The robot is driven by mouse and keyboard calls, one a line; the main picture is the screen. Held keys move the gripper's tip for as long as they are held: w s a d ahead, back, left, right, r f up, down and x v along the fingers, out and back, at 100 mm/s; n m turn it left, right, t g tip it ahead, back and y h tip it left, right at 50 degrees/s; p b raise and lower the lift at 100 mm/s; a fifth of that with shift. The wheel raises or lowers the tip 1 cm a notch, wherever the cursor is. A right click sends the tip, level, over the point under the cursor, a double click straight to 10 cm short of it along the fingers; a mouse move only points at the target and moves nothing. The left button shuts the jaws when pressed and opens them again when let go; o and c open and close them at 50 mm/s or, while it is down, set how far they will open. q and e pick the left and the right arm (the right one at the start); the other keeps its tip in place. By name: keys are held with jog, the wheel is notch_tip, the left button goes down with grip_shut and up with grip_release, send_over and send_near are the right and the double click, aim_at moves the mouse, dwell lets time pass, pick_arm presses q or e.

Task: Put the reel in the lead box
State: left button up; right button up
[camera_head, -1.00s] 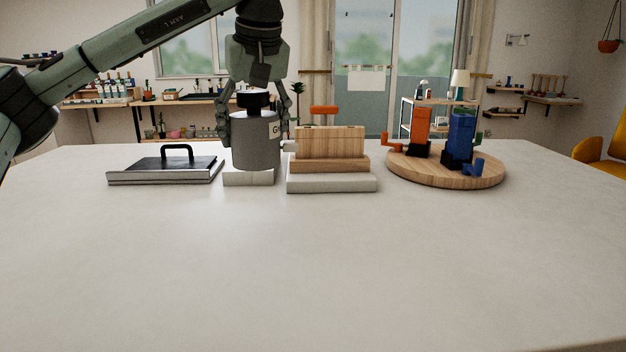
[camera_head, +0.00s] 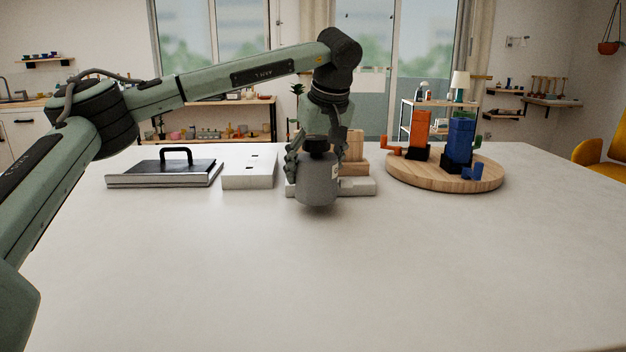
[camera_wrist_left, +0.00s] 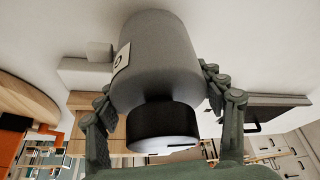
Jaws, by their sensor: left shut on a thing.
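My left gripper (camera_head: 316,165) is shut around a grey canister (camera_head: 317,188) with a black cap, held upright in front of the wooden box. In the left wrist view the canister (camera_wrist_left: 160,55) sits between the fingers, with its black cap (camera_wrist_left: 162,125) toward the wrist and part of a white label showing. I cannot tell how far it is above the table. The wooden box (camera_head: 356,150) on its pale base (camera_head: 362,187) is partly hidden behind the gripper. No thing in view is clearly marked as the reel or the lead box. My right gripper is out of view.
A flat dark-topped case (camera_head: 150,175) with a handle lies at left. Beside it is a white slotted block (camera_head: 250,180), bare on top. A round wooden board (camera_head: 410,178) bears an orange device (camera_head: 420,125) and a blue device (camera_head: 460,138). The front of the table (camera_head: 330,280) is clear.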

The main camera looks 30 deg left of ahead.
pick_arm(q)
jog(key=shift+f, duration=1.2)
jog(key=shift+f, duration=0.15)
jog(key=o, duration=1.7)
jog(key=shift+c, duration=0.2)
